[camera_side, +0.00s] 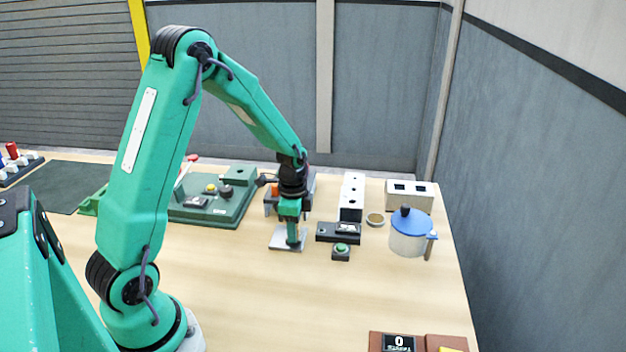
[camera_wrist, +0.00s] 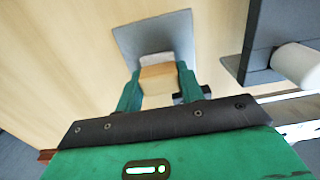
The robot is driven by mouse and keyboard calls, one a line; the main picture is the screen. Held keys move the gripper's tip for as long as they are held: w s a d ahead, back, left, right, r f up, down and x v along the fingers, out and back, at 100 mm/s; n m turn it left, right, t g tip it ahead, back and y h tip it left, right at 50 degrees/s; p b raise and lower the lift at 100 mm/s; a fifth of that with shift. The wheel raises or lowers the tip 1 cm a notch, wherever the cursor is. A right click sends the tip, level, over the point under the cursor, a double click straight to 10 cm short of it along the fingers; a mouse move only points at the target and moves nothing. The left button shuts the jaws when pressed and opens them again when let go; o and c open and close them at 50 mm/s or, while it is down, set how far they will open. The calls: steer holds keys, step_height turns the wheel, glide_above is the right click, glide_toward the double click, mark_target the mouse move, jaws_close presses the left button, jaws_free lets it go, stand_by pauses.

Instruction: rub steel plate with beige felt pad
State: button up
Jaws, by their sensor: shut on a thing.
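The steel plate (camera_side: 277,241) is a flat grey square lying on the table below my gripper (camera_side: 293,243). It also shows in the wrist view (camera_wrist: 172,29), ahead of the fingers. My gripper points down over the plate's right part in the side view. In the wrist view its two green fingers (camera_wrist: 159,86) are shut on the beige felt pad (camera_wrist: 158,76), a tan block with a paler grey-white end toward the plate. The pad is at or just above the plate; I cannot tell if they touch. In the side view the fingers mostly hide the pad.
A green panel (camera_side: 212,207) lies left.

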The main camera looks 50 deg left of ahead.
mark_target(276, 236)
steer(key=shift+s+a, duration=1.75)
steer(key=shift+s, duration=0.05)
steer(key=shift+w+d, duration=2.5)
step_height(276, 236, up, 8)
